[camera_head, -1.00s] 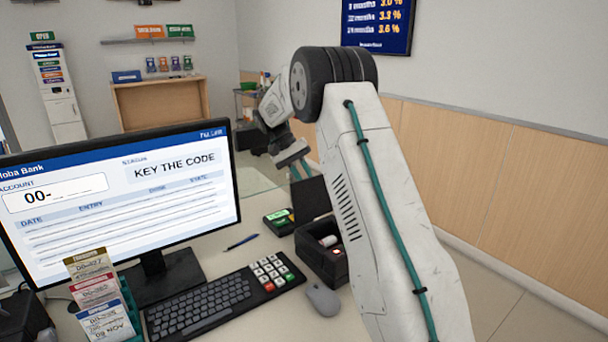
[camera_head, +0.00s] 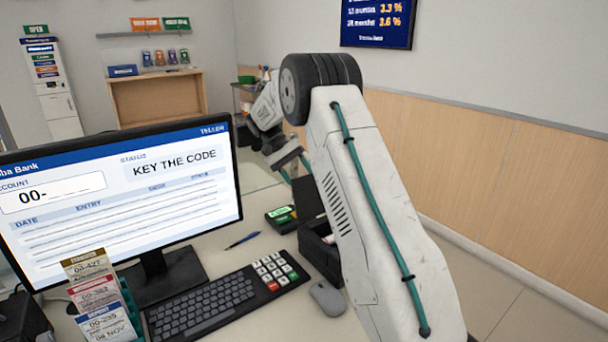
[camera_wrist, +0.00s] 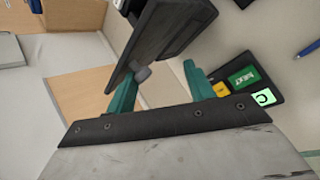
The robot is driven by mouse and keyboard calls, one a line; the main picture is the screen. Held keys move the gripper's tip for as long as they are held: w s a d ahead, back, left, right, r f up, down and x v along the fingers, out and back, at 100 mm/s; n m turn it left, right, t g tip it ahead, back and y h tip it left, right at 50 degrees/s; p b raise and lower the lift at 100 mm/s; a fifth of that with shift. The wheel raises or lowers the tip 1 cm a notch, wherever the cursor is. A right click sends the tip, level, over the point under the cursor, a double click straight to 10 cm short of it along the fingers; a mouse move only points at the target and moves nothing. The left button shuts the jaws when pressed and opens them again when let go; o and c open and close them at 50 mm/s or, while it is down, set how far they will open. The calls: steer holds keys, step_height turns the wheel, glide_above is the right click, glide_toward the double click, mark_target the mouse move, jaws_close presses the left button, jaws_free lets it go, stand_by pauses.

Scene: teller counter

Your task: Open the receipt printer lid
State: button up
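The receipt printer (camera_head: 318,256) is a black box at the right of the counter, partly hidden behind my arm. Its dark lid (camera_head: 308,198) stands raised at the back of the box, and a bit of the pale roll shows inside. In the wrist view the black lid panel (camera_wrist: 165,38) crosses above my fingers, with a small grey knob at its lower edge. My gripper (camera_wrist: 162,85) has its two teal fingers spread apart. The left finger overlaps the panel's edge; I cannot tell whether it touches. In the head view my gripper (camera_head: 296,168) is just above and behind the lid.
A pen (camera_head: 242,240), keyboard (camera_head: 205,308), keypad (camera_head: 273,270) and mouse (camera_head: 328,298) lie in front. A large monitor (camera_head: 120,195) and a slip holder (camera_head: 100,295) fill the left.

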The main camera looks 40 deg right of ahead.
steer(key=shift+d+r, duration=0.2)
steer(key=shift+d+r, duration=0.1)
steer(key=shift+d, duration=0.05)
stand_by(0.3)
steer(key=v, duration=0.7)
steer(key=shift+w+r, duration=0.2)
steer(key=shift+r, duration=0.05)
